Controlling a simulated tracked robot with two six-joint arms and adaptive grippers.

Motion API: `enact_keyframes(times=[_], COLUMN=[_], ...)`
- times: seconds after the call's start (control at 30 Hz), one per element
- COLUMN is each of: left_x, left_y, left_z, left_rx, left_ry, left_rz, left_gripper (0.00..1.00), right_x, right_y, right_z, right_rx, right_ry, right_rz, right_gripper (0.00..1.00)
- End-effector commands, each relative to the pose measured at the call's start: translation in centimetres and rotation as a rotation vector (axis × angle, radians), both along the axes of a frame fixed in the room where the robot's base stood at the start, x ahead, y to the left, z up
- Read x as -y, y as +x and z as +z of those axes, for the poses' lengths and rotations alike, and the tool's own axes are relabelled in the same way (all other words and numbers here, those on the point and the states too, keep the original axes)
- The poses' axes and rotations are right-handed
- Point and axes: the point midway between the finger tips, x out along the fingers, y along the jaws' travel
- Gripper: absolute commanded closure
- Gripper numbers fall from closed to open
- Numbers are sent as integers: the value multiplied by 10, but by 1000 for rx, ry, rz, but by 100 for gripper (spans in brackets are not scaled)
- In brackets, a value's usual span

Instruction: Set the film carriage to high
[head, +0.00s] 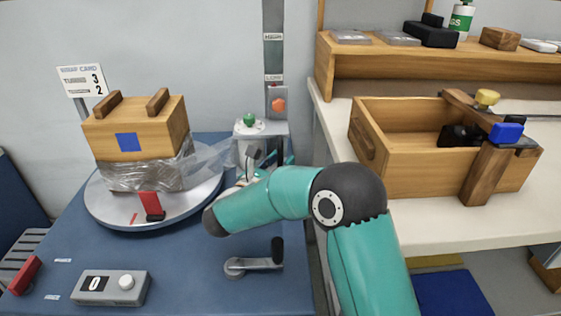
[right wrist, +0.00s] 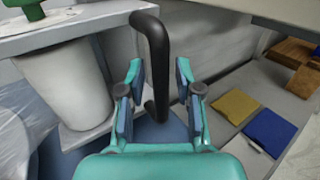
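The film carriage (head: 262,128) sits on a vertical grey mast (head: 273,55), with its orange knob (head: 279,105) just below the LOW label. The HIGH label (head: 272,37) is further up. The carriage bears a white film roll (head: 247,150) with a green knob on top. My right gripper (head: 275,162) is beside the carriage, largely hidden by my own arm. In the right wrist view my right gripper (right wrist: 160,95) is open, with a black bar handle (right wrist: 155,40) between its fingers. Gaps show between fingers and handle. My left gripper is not in view.
A wooden box (head: 135,130) wrapped in film stands on the round turntable (head: 105,210) at left, with film stretching to the roll. A crank (head: 255,262) and a counter box (head: 110,287) are in front. A white bench (head: 440,225) with an open crate (head: 400,170) stands at right.

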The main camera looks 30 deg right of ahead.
Motion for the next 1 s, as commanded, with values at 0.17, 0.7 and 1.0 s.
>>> enact_keyframes(times=[0.17,0.7,1.0], left_x=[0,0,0], left_y=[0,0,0], left_z=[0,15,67], left_rx=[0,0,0], left_ry=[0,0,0], left_rz=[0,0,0], left_gripper=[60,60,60], right_x=[0,-1,-1], right_y=[0,0,0], right_z=[0,17,81], right_rx=[0,1,2], right_ry=[0,0,0], right_rz=[0,0,0], right_gripper=[100,100,100])
